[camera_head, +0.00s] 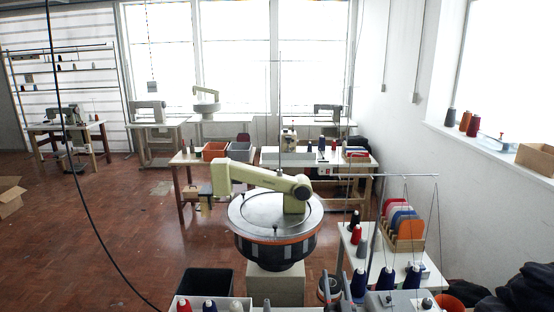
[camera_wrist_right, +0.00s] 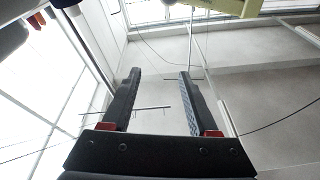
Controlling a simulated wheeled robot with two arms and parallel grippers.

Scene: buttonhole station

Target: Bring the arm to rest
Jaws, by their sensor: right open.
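My right gripper (camera_head: 335,280) is at the bottom of the head view, right of centre, with its two dark fingers pointing up. In the right wrist view the gripper (camera_wrist_right: 160,74) is open, its fingers apart with nothing between them. Behind the fingers that view shows pale ceiling and bright windows. My left gripper is not in view.
A pale green machine (camera_head: 262,182) on a round drum (camera_head: 272,243) stands ahead. A white table (camera_head: 350,240) with thread cones and a coloured rack (camera_head: 404,238) is close on the right. A black bin (camera_head: 207,284) is at lower left. Red floor (camera_head: 130,230) is open at left.

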